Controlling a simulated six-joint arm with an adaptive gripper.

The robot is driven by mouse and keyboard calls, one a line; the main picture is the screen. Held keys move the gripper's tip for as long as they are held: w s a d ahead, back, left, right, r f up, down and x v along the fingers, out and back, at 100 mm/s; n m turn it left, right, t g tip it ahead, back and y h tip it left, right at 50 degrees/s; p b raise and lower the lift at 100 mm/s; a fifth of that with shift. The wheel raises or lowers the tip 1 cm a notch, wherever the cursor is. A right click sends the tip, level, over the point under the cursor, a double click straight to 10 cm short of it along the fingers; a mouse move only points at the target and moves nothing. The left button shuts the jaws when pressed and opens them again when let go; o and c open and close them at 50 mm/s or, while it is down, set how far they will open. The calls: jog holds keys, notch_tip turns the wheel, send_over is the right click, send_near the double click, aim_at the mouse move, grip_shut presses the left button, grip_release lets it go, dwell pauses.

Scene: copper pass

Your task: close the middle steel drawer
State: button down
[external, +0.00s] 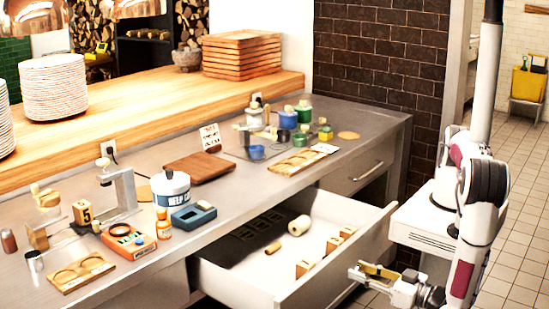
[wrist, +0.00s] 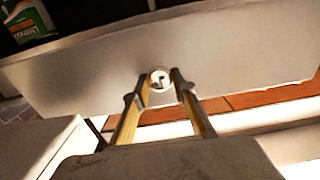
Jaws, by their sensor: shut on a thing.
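A steel drawer (external: 338,257) stands pulled out from the counter, its pale front panel facing right in the external view. Its front also shows as a wide pale panel (wrist: 90,75) in the wrist view. My gripper (external: 368,272) is at the outer side of this front. In the wrist view, my gripper's yellow fingers (wrist: 159,90) are closed about a small round pale piece (wrist: 160,77) at the panel, which looks like the end of the drawer handle. The rest of the handle is hidden. Inside the drawer lie a pale roll (external: 299,225) and several wooden blocks (external: 304,268).
Another drawer front (external: 352,182) with a bar handle is shut at the counter's right. The steel counter (external: 225,232) above carries a pot (external: 171,190), a cutting board (external: 199,167) and several small items. A white cabinet (external: 424,221) stands beside my arm. Tiled floor lies right.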

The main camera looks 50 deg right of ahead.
jog(key=shift+w, duration=0.15)
jog(key=w, duration=3)
jog(key=c, duration=1.7)
grip_release()
jog(key=shift+s, duration=0.15)
jog(key=shift+s, duration=5.9)
